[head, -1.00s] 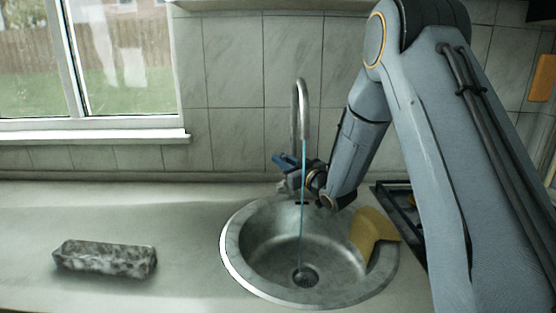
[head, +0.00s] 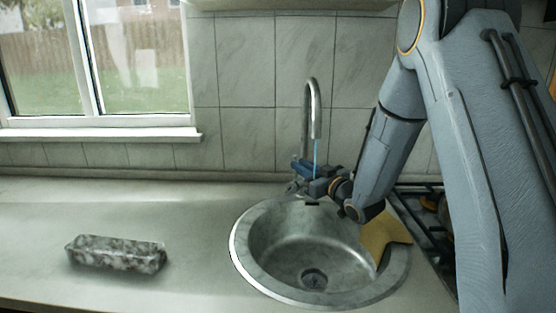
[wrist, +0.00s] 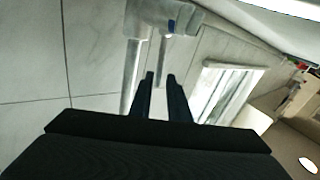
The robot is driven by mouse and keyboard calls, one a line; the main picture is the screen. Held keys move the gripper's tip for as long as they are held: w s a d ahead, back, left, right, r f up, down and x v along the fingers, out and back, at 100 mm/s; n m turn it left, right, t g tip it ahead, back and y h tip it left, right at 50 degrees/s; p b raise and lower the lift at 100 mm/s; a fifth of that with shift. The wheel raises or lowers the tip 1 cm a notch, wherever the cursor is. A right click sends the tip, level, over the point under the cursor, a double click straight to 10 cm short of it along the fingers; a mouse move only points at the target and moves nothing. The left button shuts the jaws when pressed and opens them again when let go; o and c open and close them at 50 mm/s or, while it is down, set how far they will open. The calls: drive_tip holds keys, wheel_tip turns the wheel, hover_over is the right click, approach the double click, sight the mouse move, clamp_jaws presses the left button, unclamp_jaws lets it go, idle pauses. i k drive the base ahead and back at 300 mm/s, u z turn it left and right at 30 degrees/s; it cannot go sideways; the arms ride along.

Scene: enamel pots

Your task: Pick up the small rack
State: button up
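I see nothing that I can clearly identify as a small rack in either current view. My gripper (head: 305,167) is beside the tap (head: 313,112), above the back rim of the sink, in the head view. The tap (wrist: 133,65) shows just beyond the fingertips there. I cannot tell whether the gripper touches the tap.
A round metal sink (head: 252,268) is set in the counter, with a yellow cloth (head: 385,233) over its right rim. A mottled grey block (head: 116,254) lies on the left counter. A dark hob (head: 432,225) is at right. The counter between block and sink is clear.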

sight(132, 255)
drive_tip(key=k, duration=1)
